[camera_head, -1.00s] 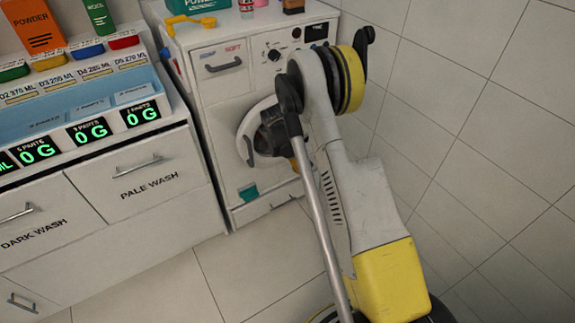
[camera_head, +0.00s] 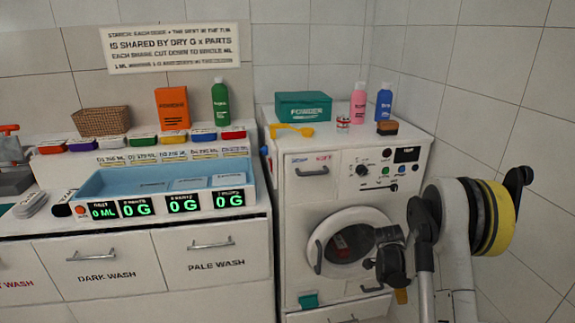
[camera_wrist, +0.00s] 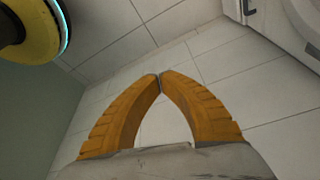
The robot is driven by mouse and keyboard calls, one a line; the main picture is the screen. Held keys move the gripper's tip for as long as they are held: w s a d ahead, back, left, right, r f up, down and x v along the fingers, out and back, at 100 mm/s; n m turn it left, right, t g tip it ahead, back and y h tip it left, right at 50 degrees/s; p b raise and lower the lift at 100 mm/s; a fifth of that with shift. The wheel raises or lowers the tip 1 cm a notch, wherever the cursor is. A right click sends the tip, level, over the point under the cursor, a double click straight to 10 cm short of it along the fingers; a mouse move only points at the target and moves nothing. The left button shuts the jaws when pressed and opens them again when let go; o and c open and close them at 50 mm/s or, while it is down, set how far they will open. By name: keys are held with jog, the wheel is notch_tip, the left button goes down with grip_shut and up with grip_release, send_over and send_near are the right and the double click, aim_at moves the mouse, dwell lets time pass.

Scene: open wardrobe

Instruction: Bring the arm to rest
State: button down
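My gripper shows in the wrist view (camera_wrist: 160,77) as two ribbed orange fingers with their tips touching. It is shut with nothing between the fingers, and tiled floor lies beyond it. In the head view my arm is folded at the right, in front of the washing machine (camera_head: 297,225). An orange finger of my gripper (camera_head: 401,296) shows low beside the machine's door, pointing down. The rest of the gripper is mostly hidden behind its dark wrist parts.
The washer's round door (camera_head: 316,250) looks shut. A green powder box (camera_head: 303,107), a yellow scoop (camera_head: 292,130), and pink (camera_head: 358,103) and blue bottles (camera_head: 383,102) stand on top. A counter with a blue tray (camera_head: 100,187) and drawers is at left. A tiled wall is close at right.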

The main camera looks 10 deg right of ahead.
jog(key=s+a+r+n+t, duration=0.1)
jog(key=s+a+r+n, duration=0.2)
jog(key=r, duration=0.4)
jog(key=a+r+n+t+y, duration=0.1)
jog(key=a+r+n, duration=0.2)
jog(key=a+r, duration=0.35)
jog(key=s+a+r+n+t, duration=0.2)
jog(key=r+n, duration=0.1)
jog(key=r, duration=0.6)
jog(key=s+a+r+n+t+y, duration=0.1)
jog(key=s+a+r+n+t, duration=0.1)
jog(key=s+a+n, duration=0.3)
jog(key=s+a+r+n+t+y, duration=0.1)
jog(key=s+a+r+n, duration=0.4)
jog(key=s, duration=0.7)
jog(key=shift+a+n+t+y, duration=0.45)
jog(key=shift+a+n, duration=0.35)
jog(key=shift+a, duration=0.45)
